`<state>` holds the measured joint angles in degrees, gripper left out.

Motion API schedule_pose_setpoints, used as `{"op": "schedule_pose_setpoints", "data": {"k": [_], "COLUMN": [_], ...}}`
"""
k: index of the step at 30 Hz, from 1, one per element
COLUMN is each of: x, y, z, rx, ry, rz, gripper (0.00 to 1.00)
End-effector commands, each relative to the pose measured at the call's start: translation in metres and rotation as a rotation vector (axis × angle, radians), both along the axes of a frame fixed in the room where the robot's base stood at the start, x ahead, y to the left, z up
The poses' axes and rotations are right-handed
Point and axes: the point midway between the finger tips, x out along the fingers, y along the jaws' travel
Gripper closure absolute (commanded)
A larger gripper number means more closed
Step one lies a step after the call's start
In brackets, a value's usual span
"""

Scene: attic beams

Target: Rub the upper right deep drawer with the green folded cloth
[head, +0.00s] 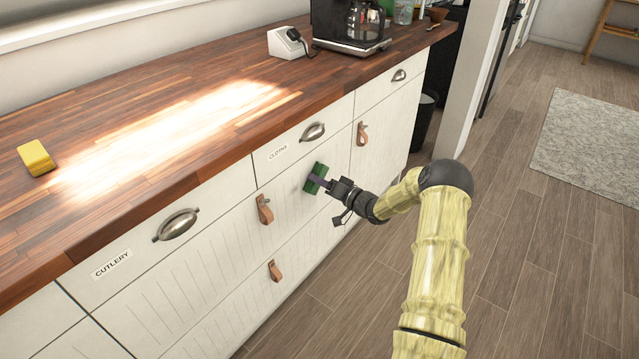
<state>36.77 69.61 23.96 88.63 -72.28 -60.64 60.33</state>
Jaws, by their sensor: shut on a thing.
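My gripper (328,184) is shut on the green folded cloth (315,178). A dark finger crosses the middle of the cloth. The cloth is at the white grooved upper deep drawer front (290,195), below the drawer labelled CLOTHS (290,148). It is right of a brown leather pull (265,210). It looks against the front or very close to it; I cannot tell whether it touches. My arm comes in from the lower right and covers none of the leather pull.
A wooden countertop (120,120) runs above the drawers, with a yellow sponge (37,158) and a coffee maker (350,25). Metal cup handles (313,132) and other leather pulls (361,133) stick out from the fronts.

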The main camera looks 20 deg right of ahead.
Motion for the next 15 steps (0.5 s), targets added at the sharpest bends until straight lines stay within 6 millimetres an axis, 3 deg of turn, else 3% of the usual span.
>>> {"op": "schedule_pose_setpoints", "data": {"k": [15], "x": [-0.0078], "y": [0.0101], "z": [0.0048], "rx": [0.005], "ry": [-0.004], "rz": [0.002], "gripper": [0.78]}}
